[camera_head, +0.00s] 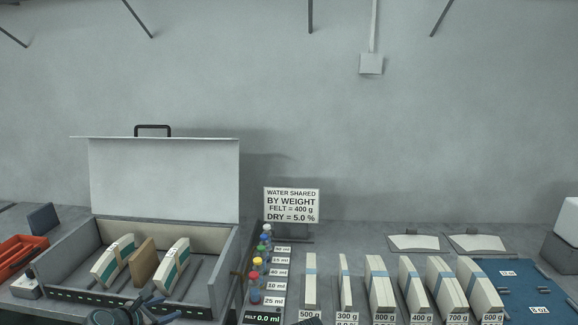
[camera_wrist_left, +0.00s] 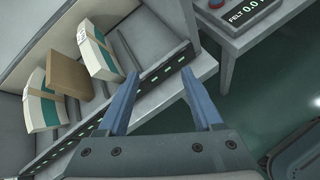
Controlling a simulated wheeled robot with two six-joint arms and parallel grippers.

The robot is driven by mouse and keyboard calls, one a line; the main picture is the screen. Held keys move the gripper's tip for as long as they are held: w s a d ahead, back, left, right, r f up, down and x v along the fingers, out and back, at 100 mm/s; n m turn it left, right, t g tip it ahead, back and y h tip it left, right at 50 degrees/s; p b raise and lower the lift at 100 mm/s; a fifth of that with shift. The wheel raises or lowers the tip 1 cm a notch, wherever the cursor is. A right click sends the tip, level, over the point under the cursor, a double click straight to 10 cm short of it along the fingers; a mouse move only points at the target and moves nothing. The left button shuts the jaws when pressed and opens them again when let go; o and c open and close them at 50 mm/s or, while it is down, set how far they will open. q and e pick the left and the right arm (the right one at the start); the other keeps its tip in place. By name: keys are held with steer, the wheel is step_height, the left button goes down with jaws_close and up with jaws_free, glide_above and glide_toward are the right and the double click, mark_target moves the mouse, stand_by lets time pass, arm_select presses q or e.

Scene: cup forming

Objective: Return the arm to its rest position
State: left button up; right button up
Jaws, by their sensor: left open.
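My left gripper (camera_head: 158,306) is low in the head view, at the front edge of the open grey case (camera_head: 212,285). In the left wrist view its two blue fingers (camera_wrist_left: 163,95) are spread apart with nothing between them. They lie over the case's front edge and the floor. Inside the case stand two cream curved blocks with green bands, one on the left (camera_head: 112,262) and one on the right (camera_head: 172,265). A brown board (camera_head: 143,262) stands between them. The gripper is apart from these blocks. My right gripper is not in view.
Several cream blocks (camera_head: 381,290) with weight labels stand in a row to the right. Colour-capped bottles (camera_head: 254,284) stand beside the case. A sign (camera_head: 292,204) stands behind. A red tray (camera_head: 20,250) is at far left. A felt readout (camera_wrist_left: 238,12) shows top right in the wrist view.

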arm_select(q)
steer(key=s+d+f+m+g+p, duration=0.1)
steer(key=s+d+f+m+g, duration=0.2)
steer(key=d+m, duration=0.5)
steer(key=s+d+f+m+g+p, duration=0.1)
steer(key=s+d+f+m+g, duration=0.15)
steer(key=d+m, duration=0.65)
steer(key=s+d+f+m+g+y+p, duration=0.1)
steer(key=s+d+m+g+y, duration=0.4)
steer(key=s+d+m, duration=0.5)
steer(key=s+m, duration=0.2)
steer(key=m, duration=0.2)
steer(key=shift+d+m+g, duration=0.25)
steer(key=shift+m+g, duration=0.1)
steer(key=shift+m, duration=0.05)
